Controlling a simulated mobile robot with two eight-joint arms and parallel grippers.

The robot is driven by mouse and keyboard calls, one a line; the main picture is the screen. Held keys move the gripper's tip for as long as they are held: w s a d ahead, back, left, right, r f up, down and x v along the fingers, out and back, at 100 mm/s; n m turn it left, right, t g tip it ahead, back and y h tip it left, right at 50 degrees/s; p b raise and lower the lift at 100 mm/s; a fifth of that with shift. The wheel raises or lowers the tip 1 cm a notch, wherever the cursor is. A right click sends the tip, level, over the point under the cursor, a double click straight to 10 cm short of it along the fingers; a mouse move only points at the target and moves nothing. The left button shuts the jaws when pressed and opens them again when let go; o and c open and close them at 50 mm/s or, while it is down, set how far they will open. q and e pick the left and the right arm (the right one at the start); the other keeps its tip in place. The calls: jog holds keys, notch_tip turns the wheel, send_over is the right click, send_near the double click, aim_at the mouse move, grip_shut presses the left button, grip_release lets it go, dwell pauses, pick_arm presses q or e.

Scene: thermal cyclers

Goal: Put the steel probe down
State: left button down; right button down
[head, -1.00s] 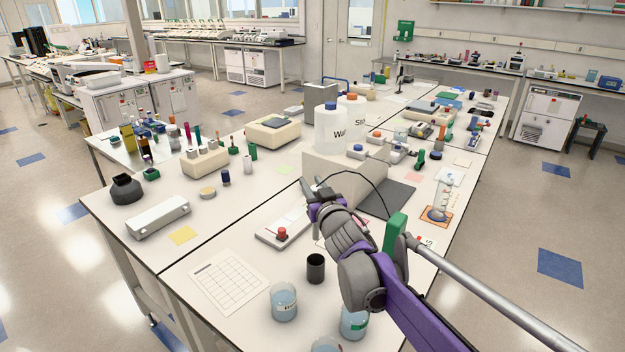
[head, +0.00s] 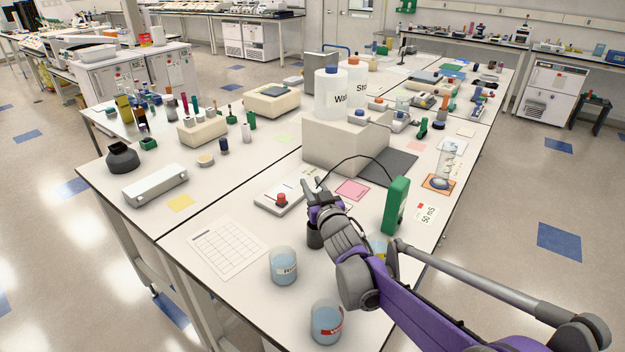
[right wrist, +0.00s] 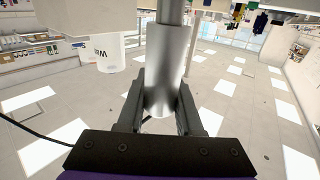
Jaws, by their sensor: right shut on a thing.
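My right gripper (head: 314,188) is above the bench near the front, its fingers close together. In the right wrist view its two fingers are shut on a smooth grey steel cylinder, the steel probe (right wrist: 168,70). A thin black cable arcs from near the gripper toward the green handheld meter (head: 396,206), which stands upright to the right. A dark cup (head: 314,238) stands on the bench just below the gripper, partly hidden by it. My left gripper is not in view.
Glass beakers of blue liquid (head: 284,266) (head: 326,323) stand near the front edge, and another is partly hidden behind my arm. A white plate with a red knob (head: 281,199) lies left of the gripper. A gridded sheet (head: 228,248) lies flat farther left.

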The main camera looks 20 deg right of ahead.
jog(key=shift+f+b, duration=0.35)
jog(key=shift+f, duration=0.6)
jog(key=shift+c, duration=2.4)
grip_release()
jog(key=s, duration=1)
jog(key=shift+a, duration=0.45)
